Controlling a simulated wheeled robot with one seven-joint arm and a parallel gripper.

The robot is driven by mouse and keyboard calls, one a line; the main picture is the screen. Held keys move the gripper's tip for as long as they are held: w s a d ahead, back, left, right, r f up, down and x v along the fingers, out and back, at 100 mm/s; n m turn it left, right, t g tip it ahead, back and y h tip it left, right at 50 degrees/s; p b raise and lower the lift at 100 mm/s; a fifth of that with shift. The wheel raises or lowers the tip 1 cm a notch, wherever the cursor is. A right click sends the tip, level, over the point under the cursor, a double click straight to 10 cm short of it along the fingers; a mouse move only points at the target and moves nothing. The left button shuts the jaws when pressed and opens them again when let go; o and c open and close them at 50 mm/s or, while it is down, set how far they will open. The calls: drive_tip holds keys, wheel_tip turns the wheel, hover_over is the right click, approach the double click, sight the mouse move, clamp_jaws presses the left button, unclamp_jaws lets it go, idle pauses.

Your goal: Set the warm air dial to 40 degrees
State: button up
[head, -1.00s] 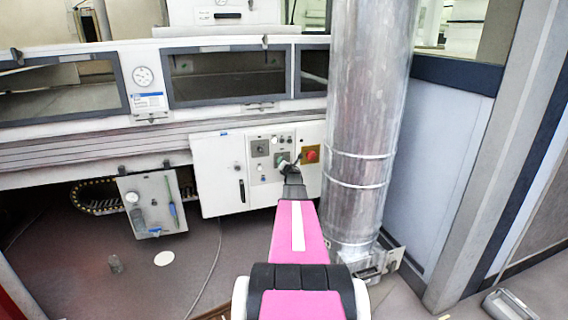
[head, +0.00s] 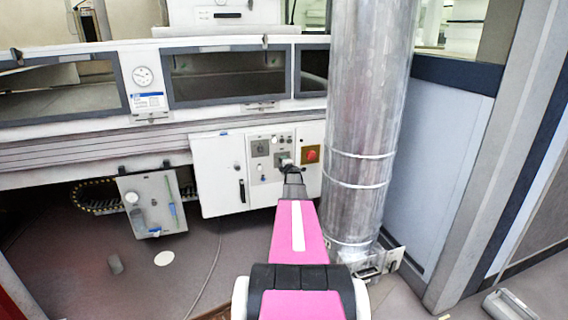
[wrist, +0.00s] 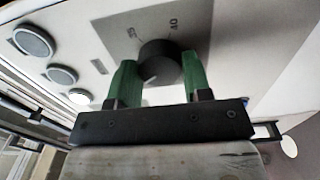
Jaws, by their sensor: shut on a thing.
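The warm air dial is a black round knob (wrist: 158,58) on a grey plate (wrist: 135,22) in the wrist view. A pale line shows on the knob's lower part. The plate is marked 40 above and right of the knob; another number to its left is hard to read. My gripper (wrist: 160,72) has its green fingers on either side of the knob and is shut on it. In the head view my gripper (head: 288,164) is at the white control panel (head: 218,182), where it hides most of the dial.
A red switch on a yellow plate (head: 311,154) is just right of my gripper. A thick metal duct (head: 365,120) stands close on the right. Several round buttons (wrist: 62,74) lie left of the dial in the wrist view. A small hanging panel (head: 150,205) is at lower left.

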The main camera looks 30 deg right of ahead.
drive_tip(key=shift+r+m, duration=0.15)
drive_tip(key=shift+m, duration=7.2)
drive_tip(key=shift+r+m, duration=0.15)
drive_tip(key=shift+m, duration=7.2)
drive_tip(key=o, duration=0.9)
drive_tip(key=shift+a, duration=0.1)
drive_tip(key=shift+f, duration=0.1)
